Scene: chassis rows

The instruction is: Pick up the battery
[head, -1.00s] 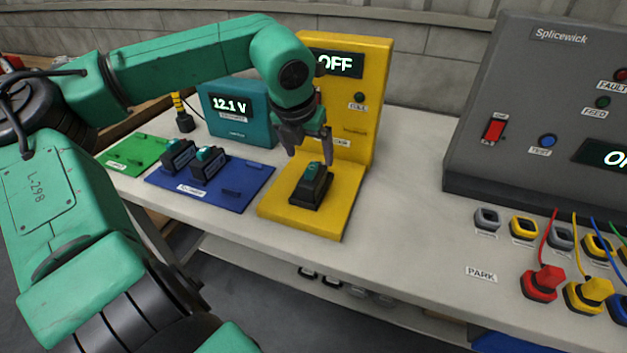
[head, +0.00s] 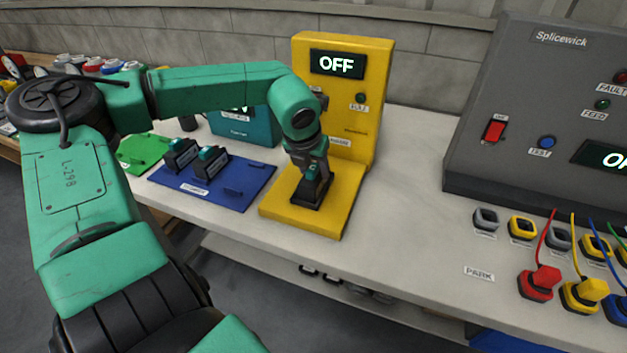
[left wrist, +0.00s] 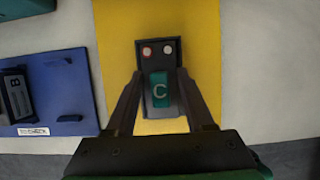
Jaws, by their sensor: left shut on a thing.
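The battery (head: 309,191) is black with a teal top and sits on the base of the yellow charger stand. In the left wrist view the battery (left wrist: 158,55) shows a letter C and two round terminals, one reddish and one pale. My left gripper (head: 314,180) points down from above and is shut on the battery, with one finger on each side of it in the left wrist view. The yellow stand (head: 275,208) has a display reading OFF. My right gripper is not in view.
A blue mat (head: 236,196) left of the stand holds two similar black and teal batteries (head: 181,156). A green mat (head: 133,150) and a teal meter (head: 248,128) lie beyond. A grey console (head: 540,110) and coloured plugs (head: 541,282) are at right. The bench front between is clear.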

